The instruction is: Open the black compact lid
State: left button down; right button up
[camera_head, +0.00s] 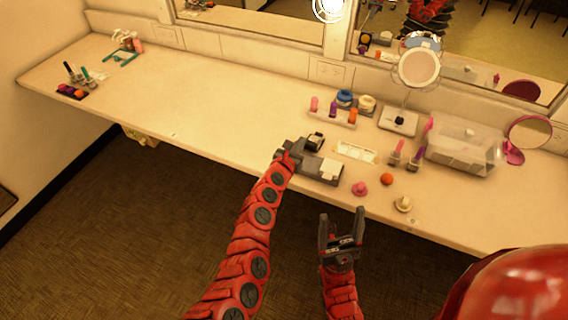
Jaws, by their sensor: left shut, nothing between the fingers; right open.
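A small black item (315,141) with a pale patch stands on the counter just beyond my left gripper; it may be the black compact, but it is too small to tell for certain or to see its lid. My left gripper (296,154) is shut and empty over the counter's front part, beside a dark grey holder (309,168). Whether it touches the holder or the black item cannot be told. My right gripper (342,222) is open and empty in front of the counter edge, fingers pointing toward the counter.
Right of the holder stand a pink item (360,188), an orange ball (386,179) and a cream knob (403,204). Behind are a lipstick rack (334,116), a round mirror (419,69), a clear box (463,147) and an open pink compact (514,153). The counter's left middle is clear.

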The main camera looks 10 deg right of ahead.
pick_arm(q)
jog(key=b+v, duration=0.1)
jog(key=v, duration=1.4)
jog(key=shift+s+a, duration=0.1)
jog(key=shift+s, duration=0.05)
